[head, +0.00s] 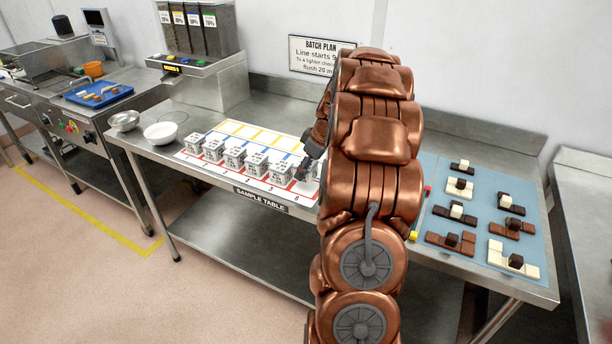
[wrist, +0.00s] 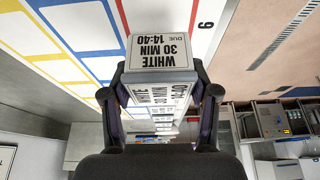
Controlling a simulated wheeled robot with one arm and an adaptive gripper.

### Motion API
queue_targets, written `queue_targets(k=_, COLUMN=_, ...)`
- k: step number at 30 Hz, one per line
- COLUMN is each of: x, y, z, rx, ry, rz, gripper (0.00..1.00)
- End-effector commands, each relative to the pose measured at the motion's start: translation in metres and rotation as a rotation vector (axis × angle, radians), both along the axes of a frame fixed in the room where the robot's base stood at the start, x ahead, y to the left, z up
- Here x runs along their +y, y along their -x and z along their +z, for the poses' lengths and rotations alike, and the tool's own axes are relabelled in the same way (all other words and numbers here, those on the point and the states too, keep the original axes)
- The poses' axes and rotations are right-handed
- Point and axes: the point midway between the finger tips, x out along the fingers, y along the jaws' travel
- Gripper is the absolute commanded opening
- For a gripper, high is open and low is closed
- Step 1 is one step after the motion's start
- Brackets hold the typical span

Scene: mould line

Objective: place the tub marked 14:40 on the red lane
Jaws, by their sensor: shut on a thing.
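My gripper (wrist: 160,93) is shut on a white tub (wrist: 160,50) in the wrist view. Its label shows upside down and reads WHITE, 30 MIN, DUE 14:40. The tub is by the mat's 6 mark, beside the red lane line (wrist: 213,38). I cannot tell whether it touches the mat. In the head view, my gripper (head: 314,152) is at the right end of a row of tubs (head: 234,157), partly hidden by my arm. The row is along the front, red-edged side of the lane mat (head: 240,130); blue and yellow lanes are behind it.
Other tubs stand close behind the held one in the wrist view. Two bowls (head: 160,133) are at the table's left end. A blue mat (head: 470,225) with several chocolate pieces lies right of my arm. The blue and yellow lanes look empty where visible.

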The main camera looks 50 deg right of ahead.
Motion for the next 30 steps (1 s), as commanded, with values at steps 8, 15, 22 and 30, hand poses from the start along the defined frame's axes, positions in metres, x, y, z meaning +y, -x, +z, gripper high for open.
queue_targets(k=8, x=0.0, y=0.0, z=-0.027, rx=0.001, ry=-0.001, rz=0.001, gripper=0.21)
queue_targets(k=15, x=0.0, y=0.0, z=-0.034, rx=-0.001, ry=0.001, rz=0.001, gripper=0.21)
queue_targets(k=22, x=0.0, y=0.0, z=-0.038, rx=0.0, ry=0.001, rz=0.001, gripper=0.21)
queue_targets(k=30, x=0.0, y=0.0, z=-0.037, rx=0.0, ry=0.0, rz=0.0, gripper=0.83)
